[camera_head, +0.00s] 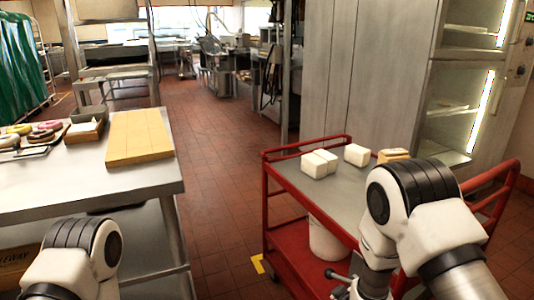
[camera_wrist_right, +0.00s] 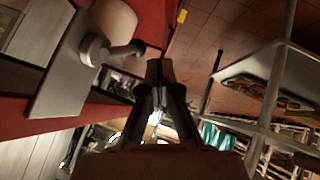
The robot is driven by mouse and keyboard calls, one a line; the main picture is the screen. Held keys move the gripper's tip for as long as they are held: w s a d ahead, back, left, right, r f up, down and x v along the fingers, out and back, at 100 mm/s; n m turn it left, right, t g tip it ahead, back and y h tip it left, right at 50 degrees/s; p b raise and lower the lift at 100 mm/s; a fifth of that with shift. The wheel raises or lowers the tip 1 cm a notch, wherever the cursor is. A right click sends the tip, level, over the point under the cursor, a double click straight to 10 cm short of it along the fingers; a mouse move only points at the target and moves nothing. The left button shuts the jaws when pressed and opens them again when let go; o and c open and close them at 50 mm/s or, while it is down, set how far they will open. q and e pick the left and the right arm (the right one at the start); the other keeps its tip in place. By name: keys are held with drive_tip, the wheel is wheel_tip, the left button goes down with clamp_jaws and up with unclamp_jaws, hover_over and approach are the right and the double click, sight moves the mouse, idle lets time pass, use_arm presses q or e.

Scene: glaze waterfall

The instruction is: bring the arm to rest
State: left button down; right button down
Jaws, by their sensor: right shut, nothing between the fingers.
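My right gripper (camera_wrist_right: 158,75) shows in the right wrist view, with its dark fingers together and nothing between them. In the head view my right arm (camera_head: 425,215) bends in front of the red cart (camera_head: 272,200), and its gripper is not clearly visible there. In the right wrist view the gripper is close to a white rounded fitting (camera_wrist_right: 95,50) with a dark end and a grey plate (camera_wrist_right: 65,85); I cannot tell whether they touch. My left arm (camera_head: 75,265) shows only a joint at the lower left; its gripper is out of view.
White blocks (camera_head: 319,163) stand on the cart's top, and a white bucket (camera_head: 326,240) is below. A steel table (camera_head: 120,182) at left bears a yellow slab (camera_head: 138,137), a box (camera_head: 84,130) and doughnuts (camera_head: 40,132). The tiled floor (camera_head: 225,150) between is clear.

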drive_tip(key=s+d+f+m+g, duration=0.15)
drive_tip(key=s+f, duration=0.25)
drive_tip(key=s, duration=0.5)
drive_tip(key=s+d+f+m+g, duration=0.1)
drive_tip(key=s+f+g, duration=0.25)
drive_tip(key=s, duration=0.55)
drive_tip(key=s+d+f+m+g, duration=0.2)
drive_tip(key=s+f, duration=0.3)
drive_tip(key=s, duration=0.5)
drive_tip(key=s+r+m+g, duration=0.1)
drive_tip(key=s+m+g, duration=0.15)
drive_tip(key=s, duration=0.35)
wheel_tip(320, 180, up, 16)
drive_tip(key=p, duration=1.5)
drive_tip(key=shift+w+a, duration=0.2)
drive_tip(key=shift+a, duration=0.1)
drive_tip(key=shift+f+t, duration=0.1)
drive_tip(key=shift+t, duration=0.15)
